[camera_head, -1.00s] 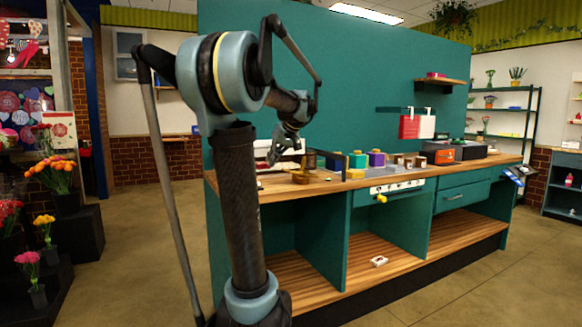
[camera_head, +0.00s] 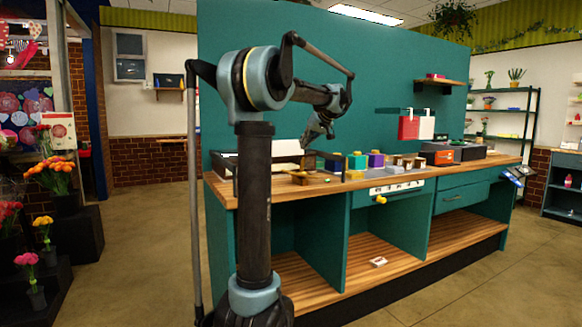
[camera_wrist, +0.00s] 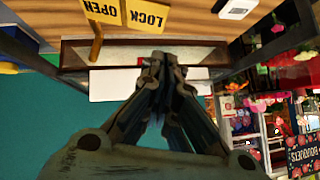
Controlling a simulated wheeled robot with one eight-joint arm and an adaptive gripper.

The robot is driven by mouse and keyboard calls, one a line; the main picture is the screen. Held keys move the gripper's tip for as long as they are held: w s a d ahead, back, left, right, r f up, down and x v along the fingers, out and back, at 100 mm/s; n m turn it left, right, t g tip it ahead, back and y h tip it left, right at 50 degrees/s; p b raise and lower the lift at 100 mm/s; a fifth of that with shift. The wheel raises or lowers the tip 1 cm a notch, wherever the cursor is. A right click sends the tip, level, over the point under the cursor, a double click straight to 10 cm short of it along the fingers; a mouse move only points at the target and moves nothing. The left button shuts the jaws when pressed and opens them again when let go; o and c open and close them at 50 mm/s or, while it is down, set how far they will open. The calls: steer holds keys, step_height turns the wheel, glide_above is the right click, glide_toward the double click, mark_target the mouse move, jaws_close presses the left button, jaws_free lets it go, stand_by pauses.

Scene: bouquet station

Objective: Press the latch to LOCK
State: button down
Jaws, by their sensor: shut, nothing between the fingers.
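Two yellow labels lie on the wooden counter at the top of the wrist view and read upside down: LOCK (camera_wrist: 148,15) and OPEN (camera_wrist: 103,11). A thin yellow-brown bar (camera_wrist: 96,48) stands out below the OPEN label; I cannot tell whether it is the latch lever. In the head view my gripper (camera_head: 306,143) hangs above the counter, behind the yellow piece.
Coloured blocks (camera_head: 357,160) stand on the counter to the right. The teal back wall (camera_head: 370,60) rises behind. A yellow knob (camera_head: 381,199) sticks out from the counter's front.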

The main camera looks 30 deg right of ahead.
steer(key=x, duration=0.4)
steer(key=s+f+x, duration=0.1)
steer(key=x, duration=0.7)
steer(key=shift+s+a+f, duration=0.15)
steer(key=shift+s+f, duration=0.05)
steer(key=shift+s, duration=0.05)
steer(key=shift+a+f, duration=0.15)
steer(key=shift+f, duration=0.5)
steer(key=shift+s, duration=0.1)
steer(key=shift+f, duration=0.1)
